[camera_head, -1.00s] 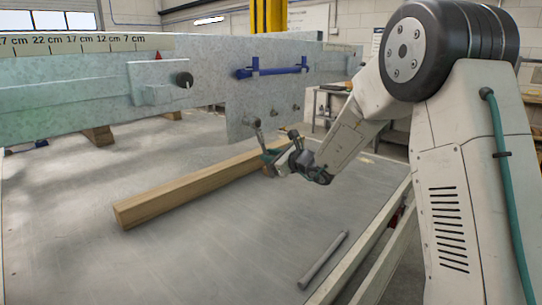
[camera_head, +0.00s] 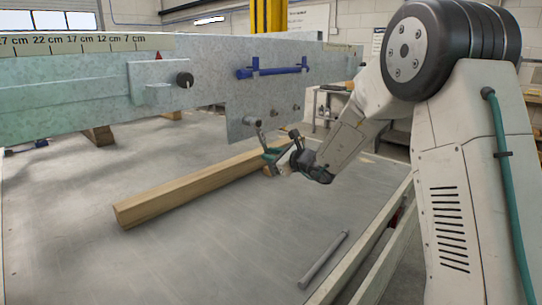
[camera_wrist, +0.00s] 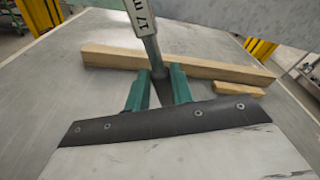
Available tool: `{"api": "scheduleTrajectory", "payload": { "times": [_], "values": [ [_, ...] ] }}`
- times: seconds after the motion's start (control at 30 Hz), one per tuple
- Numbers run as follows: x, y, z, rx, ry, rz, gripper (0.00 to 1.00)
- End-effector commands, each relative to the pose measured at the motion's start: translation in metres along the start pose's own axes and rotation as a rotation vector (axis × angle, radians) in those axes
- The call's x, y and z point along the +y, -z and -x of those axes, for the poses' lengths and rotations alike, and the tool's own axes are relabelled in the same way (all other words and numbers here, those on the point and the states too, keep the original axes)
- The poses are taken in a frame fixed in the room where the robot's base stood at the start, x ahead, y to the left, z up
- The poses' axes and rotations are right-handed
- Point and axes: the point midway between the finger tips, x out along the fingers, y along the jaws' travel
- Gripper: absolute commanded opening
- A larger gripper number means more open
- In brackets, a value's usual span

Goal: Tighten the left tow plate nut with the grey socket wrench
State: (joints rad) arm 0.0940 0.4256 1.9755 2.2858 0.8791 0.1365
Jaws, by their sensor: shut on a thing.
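The grey socket wrench (camera_wrist: 143,22) is held in my gripper (camera_wrist: 158,88), whose green fingers are closed around its shaft in the wrist view. A label reading "17 m…" shows on it. In the head view my gripper (camera_head: 274,157) is below the lower edge of the galvanised tow plate (camera_head: 240,95), and the wrench (camera_head: 262,136) rises from it to the plate's lower left corner. The wrench's upper end is at the left nut's place and hides that nut; I cannot tell how fully it is seated. Two other fasteners (camera_head: 274,112) (camera_head: 295,107) show farther right.
A wooden beam (camera_head: 180,193) lies on the grey table (camera_head: 190,255) below the plate, close to my gripper. A grey bar (camera_head: 323,261) lies near the table's right edge. A blue handle (camera_head: 272,72) sticks out from the frame above.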

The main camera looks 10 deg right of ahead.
Motion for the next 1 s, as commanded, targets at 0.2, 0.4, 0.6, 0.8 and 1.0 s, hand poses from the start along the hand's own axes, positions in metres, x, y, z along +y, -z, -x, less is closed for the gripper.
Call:
{"api": "scheduleTrajectory", "payload": {
  "times": [0.2,0.4,0.6,0.8,1.0],
  "values": [
    [-0.002,0.0,0.006,-0.002,0.002,0.0,0.0],
    [-0.002,0.0,0.006,-0.001,0.001,0.0,0.0],
    [-0.001,0.001,0.009,-0.001,0.001,0.0,0.0],
    [-0.001,0.002,0.013,-0.001,0.001,-0.001,0.0],
    [-0.001,0.002,0.014,-0.001,0.001,0.0,0.0]
  ]
}}
